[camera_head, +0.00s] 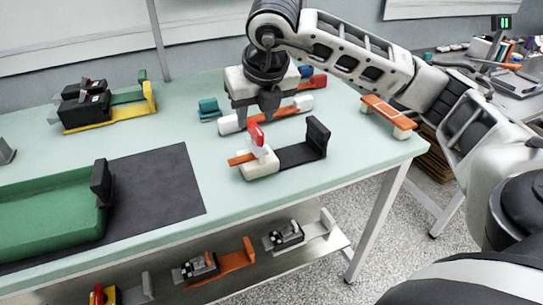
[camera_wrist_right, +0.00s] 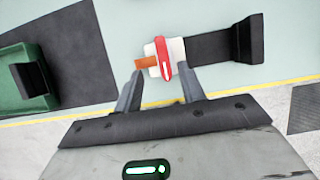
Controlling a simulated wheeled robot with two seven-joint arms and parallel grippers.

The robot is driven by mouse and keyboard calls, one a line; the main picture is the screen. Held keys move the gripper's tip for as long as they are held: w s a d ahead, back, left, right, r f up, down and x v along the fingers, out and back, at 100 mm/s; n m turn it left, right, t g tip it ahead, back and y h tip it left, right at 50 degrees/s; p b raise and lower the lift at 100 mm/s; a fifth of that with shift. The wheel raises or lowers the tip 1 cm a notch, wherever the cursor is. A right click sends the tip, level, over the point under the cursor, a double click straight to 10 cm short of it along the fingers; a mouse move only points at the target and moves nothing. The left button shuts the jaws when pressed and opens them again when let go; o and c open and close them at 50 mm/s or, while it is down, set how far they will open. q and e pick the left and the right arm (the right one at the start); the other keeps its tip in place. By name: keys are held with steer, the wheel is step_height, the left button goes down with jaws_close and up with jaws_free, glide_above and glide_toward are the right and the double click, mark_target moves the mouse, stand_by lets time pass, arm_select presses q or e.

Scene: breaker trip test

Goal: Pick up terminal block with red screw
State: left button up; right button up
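The terminal block with the red screw is a small white block (camera_head: 262,168) with a red piece (camera_head: 256,134) standing on top and an orange tab at its left. It sits at the left end of a dark strip (camera_head: 296,154) with a black upright end. My right gripper (camera_head: 256,120) is open and empty, pointing down above and behind the block in the head view. In the right wrist view the block (camera_wrist_right: 178,47) lies just beyond the spread fingertips (camera_wrist_right: 160,72), apart from them as far as I can tell. My left gripper is not in view.
Behind the gripper lies a white-ended orange piece (camera_head: 290,109), with a teal piece (camera_head: 208,108) to its left. An orange-topped bar (camera_head: 388,110) is at the right edge. A green tray (camera_head: 50,222) lies on a dark mat (camera_head: 160,185) at left. Table between is clear.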

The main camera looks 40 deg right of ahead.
mark_target(256, 127)
steer(key=shift+d+p+x, duration=0.15)
steer(key=shift+p+x, duration=0.05)
steer(key=shift+x, duration=1.2)
steer(key=shift+d+p+x, duration=0.15)
steer(key=shift+p+x, duration=0.05)
steer(key=shift+x, duration=1.25)
jaws_close()
steer(key=shift+w+r, duration=0.1)
steer(key=shift+r, duration=0.1)
